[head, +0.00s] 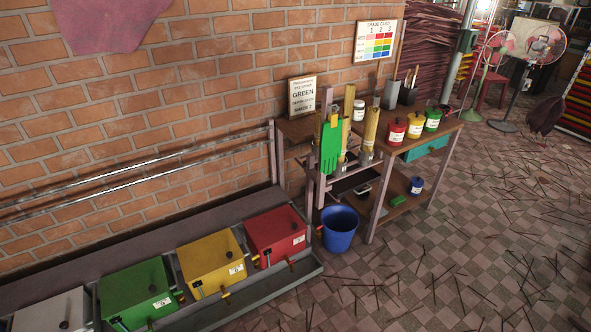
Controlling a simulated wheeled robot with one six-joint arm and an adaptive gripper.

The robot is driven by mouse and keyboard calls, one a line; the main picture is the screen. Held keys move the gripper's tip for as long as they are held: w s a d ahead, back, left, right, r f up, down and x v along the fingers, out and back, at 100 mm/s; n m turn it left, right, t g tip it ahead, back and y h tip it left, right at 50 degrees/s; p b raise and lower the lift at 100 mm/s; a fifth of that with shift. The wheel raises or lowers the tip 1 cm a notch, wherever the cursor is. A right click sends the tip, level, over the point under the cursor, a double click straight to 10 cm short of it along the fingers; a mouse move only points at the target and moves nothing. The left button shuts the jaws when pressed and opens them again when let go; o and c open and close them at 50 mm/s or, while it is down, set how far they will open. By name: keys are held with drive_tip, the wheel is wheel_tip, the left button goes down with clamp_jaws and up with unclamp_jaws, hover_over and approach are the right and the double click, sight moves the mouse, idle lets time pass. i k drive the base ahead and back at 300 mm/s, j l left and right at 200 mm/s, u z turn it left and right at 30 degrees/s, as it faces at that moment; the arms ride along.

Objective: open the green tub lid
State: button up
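A large green tub (137,297) stands in the row at the lower left, with a white label on its front. Its top looks like a flat green surface with a dark knob (151,275), and I see no gap at its edge. A small green pot (432,123) with a white label stands on the wooden table at the right end of a row of pots. A dark top covers it. I cannot tell which of the two is the tub meant. My gripper is not in view.
Grey, yellow (212,262) and red (275,234) tubs flank the large green one in a metal trough (262,290). A blue bucket (339,232) stands between trough and table (402,151). A green glove (331,147) hangs on a rack. The tiled floor in front is open, strewn with thin sticks.

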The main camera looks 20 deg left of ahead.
sight(124, 289)
drive_tip(key=u, duration=1.8)
drive_tip(key=i+z, duration=0.1)
drive_tip(key=i, duration=1.15)
drive_tip(key=i+j, duration=0.1)
drive_tip(key=i, duration=1.15)
drive_tip(key=l+z, duration=0.05)
